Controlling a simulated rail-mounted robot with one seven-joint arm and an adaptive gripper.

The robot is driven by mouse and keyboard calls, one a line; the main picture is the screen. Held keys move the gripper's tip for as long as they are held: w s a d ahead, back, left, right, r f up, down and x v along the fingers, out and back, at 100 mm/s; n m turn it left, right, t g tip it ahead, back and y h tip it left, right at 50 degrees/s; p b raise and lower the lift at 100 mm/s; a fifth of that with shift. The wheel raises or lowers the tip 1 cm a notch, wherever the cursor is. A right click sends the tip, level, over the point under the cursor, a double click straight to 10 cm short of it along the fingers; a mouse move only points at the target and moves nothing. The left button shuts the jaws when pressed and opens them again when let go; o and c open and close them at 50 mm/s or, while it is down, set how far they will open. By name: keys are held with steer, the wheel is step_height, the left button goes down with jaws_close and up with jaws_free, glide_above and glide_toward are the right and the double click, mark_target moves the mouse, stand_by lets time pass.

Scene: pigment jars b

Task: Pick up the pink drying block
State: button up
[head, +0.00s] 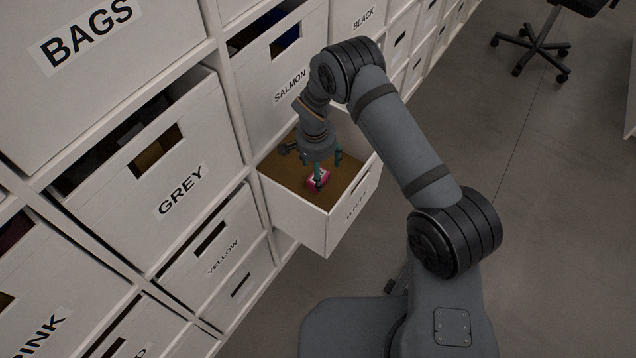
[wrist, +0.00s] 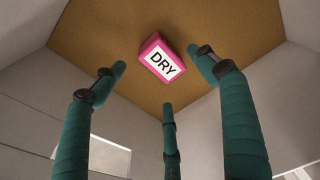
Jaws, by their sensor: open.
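The pink drying block (wrist: 160,60) has a white label reading DRY and lies on the brown floor of the open drawer marked WHITE. In the head view the block (head: 318,181) shows partly behind a green finger. My gripper (wrist: 165,85) has three green fingers, spread open and empty. In the head view my gripper (head: 323,168) is inside the drawer, pointing down over the block. In the wrist view the block lies beyond the fingertips, between the two outer fingers. I cannot tell whether any finger touches it.
The pulled-out WHITE drawer (head: 298,214) has pale walls around my gripper. Open floor (head: 540,220) lies to the right, with a wheeled chair (head: 535,50) far off.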

mark_target(325, 174)
step_height(325, 174, down, 6)
steer(key=shift+w+d+r+b, duration=0.15)
steer(key=shift+r+b, duration=0.05)
steer(key=shift+b, duration=1)
steer(key=shift+r, duration=0.1)
steer(key=shift+c, duration=1.1)
steer(key=c, duration=1.1)
